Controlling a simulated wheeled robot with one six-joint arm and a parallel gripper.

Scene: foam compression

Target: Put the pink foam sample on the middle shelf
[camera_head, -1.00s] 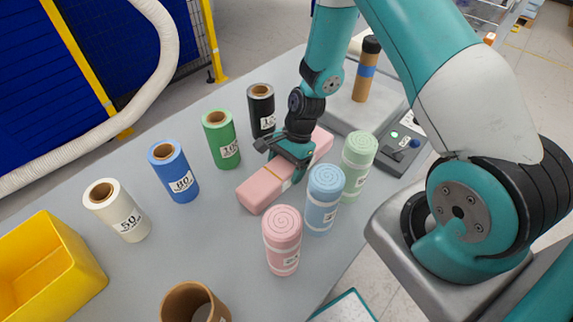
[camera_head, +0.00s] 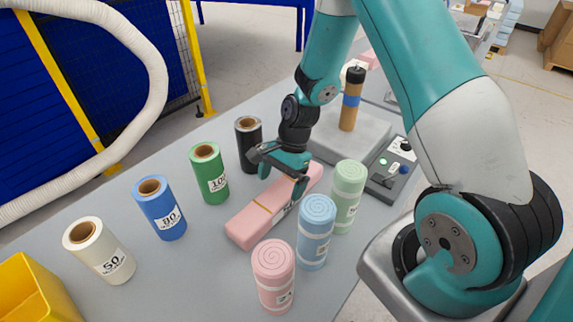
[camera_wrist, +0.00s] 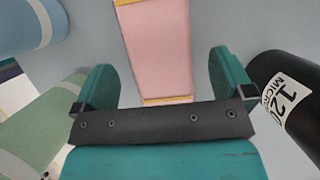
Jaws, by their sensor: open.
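The pink foam sample (camera_head: 247,222), a long flat block with thin orange bands, lies on the grey table. It also shows in the wrist view (camera_wrist: 160,45), running away from my gripper. My gripper (camera_head: 281,178) is open over the far part of the block. In the wrist view my gripper (camera_wrist: 160,85) has one finger on either side of the block, with gaps on both sides and nothing held. The palm hides the block's near end there. I cannot make out the middle shelf in these views.
Rolled pink (camera_head: 273,275), blue (camera_head: 317,225) and green (camera_head: 347,195) foams stand right of the block. White (camera_head: 98,250), blue (camera_head: 160,208), green (camera_head: 209,173) and black (camera_head: 248,145) film rolls stand left. A control box (camera_head: 392,170) is at right, a yellow bin (camera_head: 35,290) at lower left.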

